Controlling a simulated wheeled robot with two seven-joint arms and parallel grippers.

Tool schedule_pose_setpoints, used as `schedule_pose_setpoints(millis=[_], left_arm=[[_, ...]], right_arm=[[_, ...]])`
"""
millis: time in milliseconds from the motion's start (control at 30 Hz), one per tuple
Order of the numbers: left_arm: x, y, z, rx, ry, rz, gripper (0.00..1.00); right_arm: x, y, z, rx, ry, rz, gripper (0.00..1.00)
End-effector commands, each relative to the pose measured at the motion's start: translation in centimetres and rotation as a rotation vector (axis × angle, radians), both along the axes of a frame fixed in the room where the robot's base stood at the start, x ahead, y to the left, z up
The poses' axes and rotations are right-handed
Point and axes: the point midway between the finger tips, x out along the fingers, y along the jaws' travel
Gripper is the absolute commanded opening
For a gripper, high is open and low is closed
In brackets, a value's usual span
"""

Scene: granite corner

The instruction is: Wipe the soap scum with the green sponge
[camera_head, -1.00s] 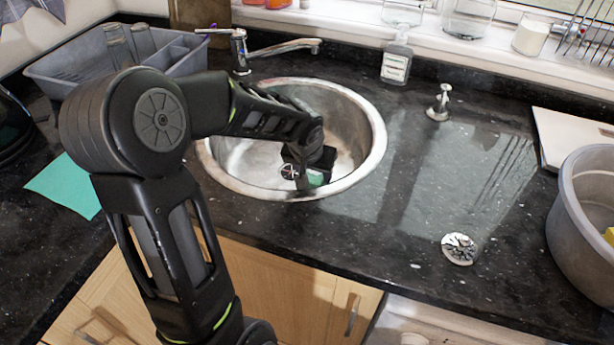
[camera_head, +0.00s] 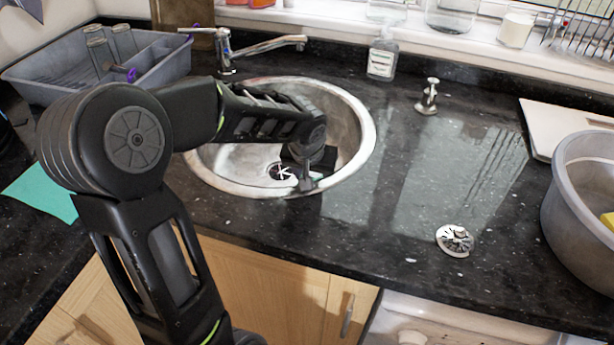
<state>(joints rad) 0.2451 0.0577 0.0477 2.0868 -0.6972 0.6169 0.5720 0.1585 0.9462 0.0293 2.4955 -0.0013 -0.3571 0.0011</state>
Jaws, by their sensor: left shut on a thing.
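The round steel sink (camera_head: 368,135) is set in the black granite counter, with its drain (camera_head: 281,171) in the bowl. My left gripper (camera_head: 306,184) reaches into the sink from the left, just right of the drain and close to the front rim. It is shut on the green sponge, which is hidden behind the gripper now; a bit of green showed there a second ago. I cannot tell whether the sponge touches the bowl. I cannot make out the soap scum clearly. My right gripper is not in view.
A tap (camera_head: 262,47) stands behind the sink, and a grey dish rack (camera_head: 35,88) and teal cloth (camera_head: 42,192) lie left. A soap bottle (camera_head: 382,58), a metal strainer (camera_head: 454,240) and a grey tub (camera_head: 580,215) with something yellow stand right.

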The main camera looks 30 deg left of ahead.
Motion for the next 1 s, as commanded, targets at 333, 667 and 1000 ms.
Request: schedule_pose_setpoints(millis=[333, 667, 1000], left_arm=[[1.0, -2.6, -0.6, -0.026, 0.004, -0.042, 0.2], [2.1, -2.2, -0.5, -0.028, 0.002, -0.04, 0.2], [1.9, -1.6, -0.3, -0.027, 0.002, -0.04, 0.2]], right_arm=[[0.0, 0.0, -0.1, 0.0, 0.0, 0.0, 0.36], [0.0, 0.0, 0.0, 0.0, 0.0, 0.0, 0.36], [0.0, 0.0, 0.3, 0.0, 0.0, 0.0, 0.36]])
